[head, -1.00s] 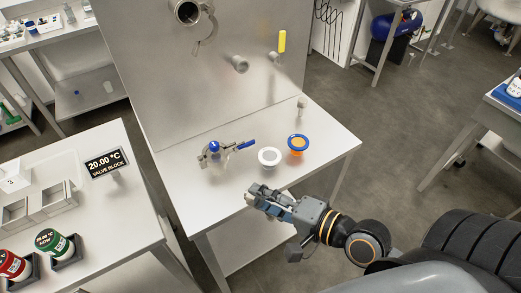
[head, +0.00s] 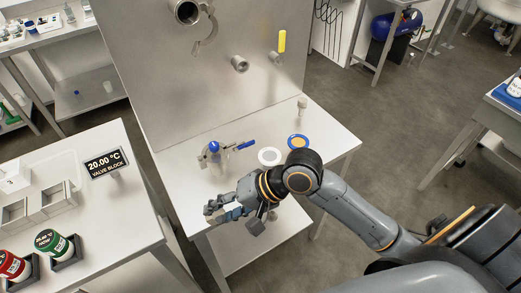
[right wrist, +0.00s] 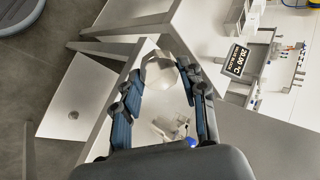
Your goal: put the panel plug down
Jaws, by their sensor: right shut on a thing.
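My right gripper (head: 222,210) is over the front left part of the steel table (head: 190,195). In the right wrist view its two fingers (right wrist: 163,76) are closed around a pale grey piece (right wrist: 160,74), which I take to be the panel plug. In the head view the fingers and wrist mostly hide this piece. I cannot tell whether it touches the table top. The upright steel panel (head: 215,95) stands behind the table, with an open port (head: 239,64) and a larger open pipe (head: 187,12). My left gripper is not in view.
A clamp valve with a blue handle (head: 246,144) stands behind my right gripper. A white ring (head: 269,156), a blue-rimmed disc (head: 298,141) and a small pale cylinder (head: 302,102) are to its right. A side bench (head: 110,215) with a temperature display (head: 105,162) lies left, across a gap.

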